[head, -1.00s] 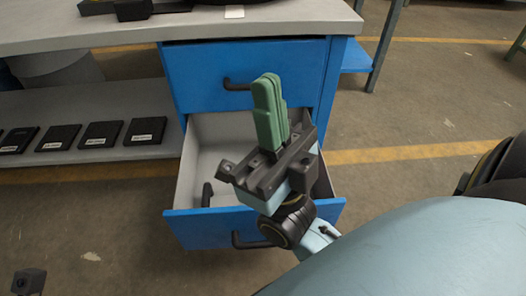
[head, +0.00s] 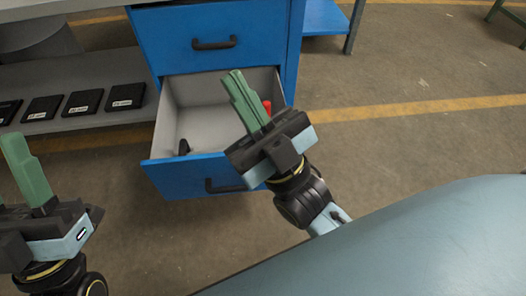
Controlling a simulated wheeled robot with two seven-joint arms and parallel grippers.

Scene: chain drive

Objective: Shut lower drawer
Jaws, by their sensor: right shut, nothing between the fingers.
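The lower drawer (head: 180,180) of the blue cabinet stands pulled out, with a blue front and pale grey inside. Its black handle (head: 212,187) is on the front, partly hidden at the right by my right gripper. My right gripper (head: 236,82), with green fingers, is shut and empty. In the picture it overlaps the right part of the open drawer; whether it touches the drawer I cannot tell.
The upper drawer (head: 260,30) is closed, with a black handle (head: 214,44). Inside the lower drawer are a small black thing (head: 184,147) and a red thing (head: 267,106). Several dark labelled boxes (head: 82,102) lie on the shelf at left.

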